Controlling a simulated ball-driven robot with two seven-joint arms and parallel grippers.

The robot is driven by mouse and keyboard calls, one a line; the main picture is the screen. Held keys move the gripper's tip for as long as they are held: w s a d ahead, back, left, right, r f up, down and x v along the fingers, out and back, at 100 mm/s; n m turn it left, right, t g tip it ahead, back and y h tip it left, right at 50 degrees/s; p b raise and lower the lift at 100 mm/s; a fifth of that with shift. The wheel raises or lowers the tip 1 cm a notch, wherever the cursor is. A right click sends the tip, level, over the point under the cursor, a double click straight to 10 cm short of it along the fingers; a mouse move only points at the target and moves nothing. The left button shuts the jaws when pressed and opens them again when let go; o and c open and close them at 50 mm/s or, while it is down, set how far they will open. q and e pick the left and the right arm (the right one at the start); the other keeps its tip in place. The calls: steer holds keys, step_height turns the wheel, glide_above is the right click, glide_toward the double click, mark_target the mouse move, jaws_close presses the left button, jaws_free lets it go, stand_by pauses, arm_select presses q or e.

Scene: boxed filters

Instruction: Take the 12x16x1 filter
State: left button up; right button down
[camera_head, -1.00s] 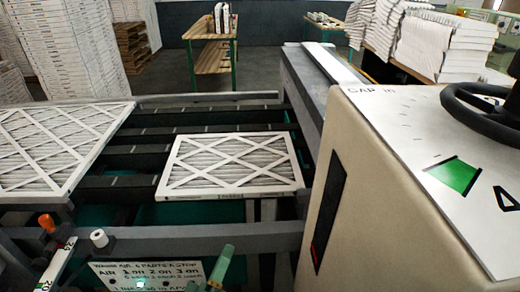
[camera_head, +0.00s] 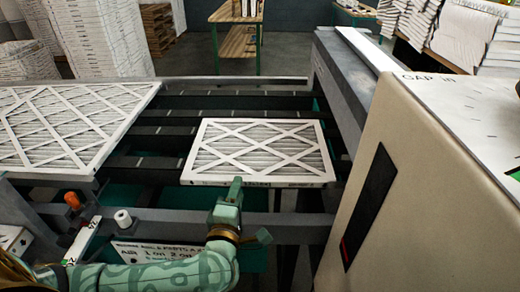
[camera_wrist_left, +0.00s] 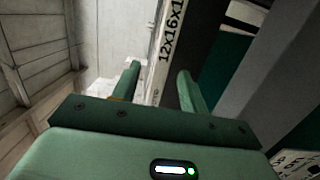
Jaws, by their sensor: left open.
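The smaller white-framed filter (camera_head: 260,152) with a crossed lattice face lies flat on the dark rails, right of the middle of the machine. In the left wrist view the filter's edge (camera_wrist_left: 163,50) reads "12x16x1" and appears between and beyond my open fingers. My left gripper (camera_head: 232,190) is at the filter's front edge; in the left wrist view its two fingers (camera_wrist_left: 158,85) are apart. I cannot tell whether either finger touches the filter. My right gripper is not in view.
A larger filter (camera_head: 68,128) lies at the left. A grey front rail (camera_head: 290,225) runs below the smaller filter, and a beige machine housing (camera_head: 430,190) stands at the right. Dark rails (camera_head: 185,115) behind the filter are bare. A wooden bench (camera_head: 236,48) stands at the back.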

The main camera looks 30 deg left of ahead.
arm_select(q)
steer(key=shift+w+a, duration=0.15)
steer(key=shift+w, duration=0.25)
steer(key=x, duration=0.2)
steer(key=b+x, duration=0.1)
steer(key=x, duration=0.1)
steer(key=shift+w+a+f, duration=0.15)
steer(key=shift+w+f, duration=0.05)
steer(key=shift+f, duration=0.05)
steer(key=shift+r, duration=0.1)
steer(key=shift+c, duration=1)
jaws_close()
steer(key=shift+r, duration=0.1)
